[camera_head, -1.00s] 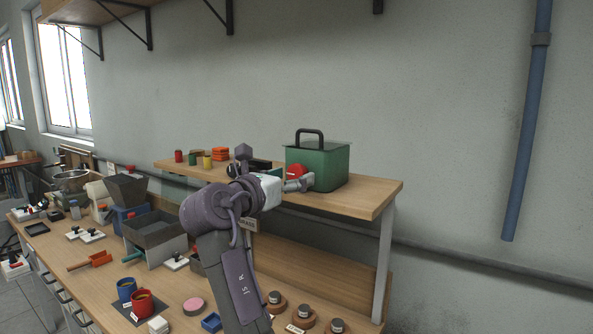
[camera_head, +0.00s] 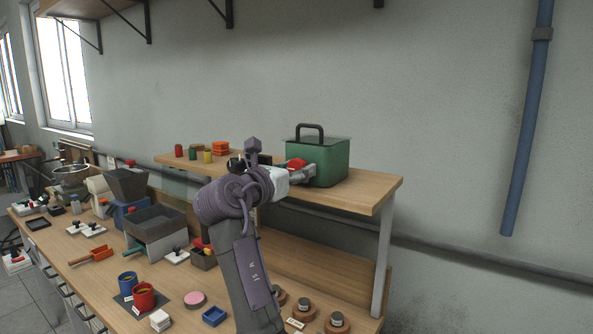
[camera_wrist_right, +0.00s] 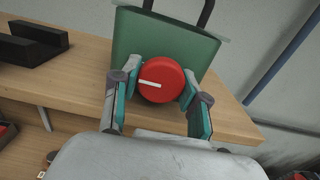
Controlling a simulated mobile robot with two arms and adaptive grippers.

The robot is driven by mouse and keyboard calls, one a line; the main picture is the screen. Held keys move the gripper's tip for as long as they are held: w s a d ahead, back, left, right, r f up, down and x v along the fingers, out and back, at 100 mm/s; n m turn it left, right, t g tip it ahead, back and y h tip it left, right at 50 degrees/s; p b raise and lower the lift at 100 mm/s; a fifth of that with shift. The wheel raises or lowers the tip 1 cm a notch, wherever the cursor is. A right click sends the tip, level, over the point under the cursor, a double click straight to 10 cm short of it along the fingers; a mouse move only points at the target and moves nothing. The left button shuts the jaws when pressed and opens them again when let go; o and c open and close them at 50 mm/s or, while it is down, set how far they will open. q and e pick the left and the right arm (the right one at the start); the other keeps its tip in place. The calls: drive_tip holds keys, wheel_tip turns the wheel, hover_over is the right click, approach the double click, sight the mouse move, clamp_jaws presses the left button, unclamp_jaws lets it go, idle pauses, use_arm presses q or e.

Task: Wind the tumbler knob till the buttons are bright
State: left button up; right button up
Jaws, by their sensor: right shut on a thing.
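The tumbler is a green box (camera_head: 330,166) with a black top handle, standing on the raised wooden shelf; it also shows in the right wrist view (camera_wrist_right: 150,38). Its round red knob (camera_wrist_right: 161,79) is on the front face, with a white pointer line pointing left. In the head view the knob (camera_head: 296,163) is partly hidden by my gripper. My right gripper (camera_wrist_right: 160,88) is shut on the red knob, a finger at each side of it. It also shows in the head view (camera_head: 303,170). No bright buttons can be made out. My left gripper is not in view.
The shelf (camera_head: 375,190) has small coloured cans (camera_head: 193,154) and orange blocks (camera_head: 220,148) at its left. A black cradle (camera_wrist_right: 32,44) stands left of the box. The bench below is crowded with a grey hopper (camera_head: 155,224), mugs and trays.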

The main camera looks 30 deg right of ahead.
drive_tip(key=shift+r+m, duration=0.1)
drive_tip(key=shift+m, duration=0.2)
drive_tip(key=shift+m+p, duration=0.7)
drive_tip(key=shift+m, duration=0.3)
drive_tip(key=m, duration=0.2)
drive_tip(key=shift+m+p, duration=0.3)
drive_tip(key=shift+p, duration=0.05)
drive_tip(key=m, duration=0.2)
drive_tip(key=shift+w+m, duration=0.1)
drive_tip(key=shift+m, duration=0.3)
drive_tip(key=m, duration=0.3)
drive_tip(key=shift+m, duration=0.3)
drive_tip(key=m+b, duration=0.1)
drive_tip(key=m, duration=0.2)
drive_tip(key=shift+m, duration=0.3)
drive_tip(key=m+b, duration=0.1)
drive_tip(key=m, duration=0.2)
drive_tip(key=shift+m, duration=0.3)
drive_tip(key=m+b, duration=0.2)
drive_tip(key=m, duration=0.2)
drive_tip(key=shift+m+b, duration=0.85)
drive_tip(key=shift+m, duration=0.95)
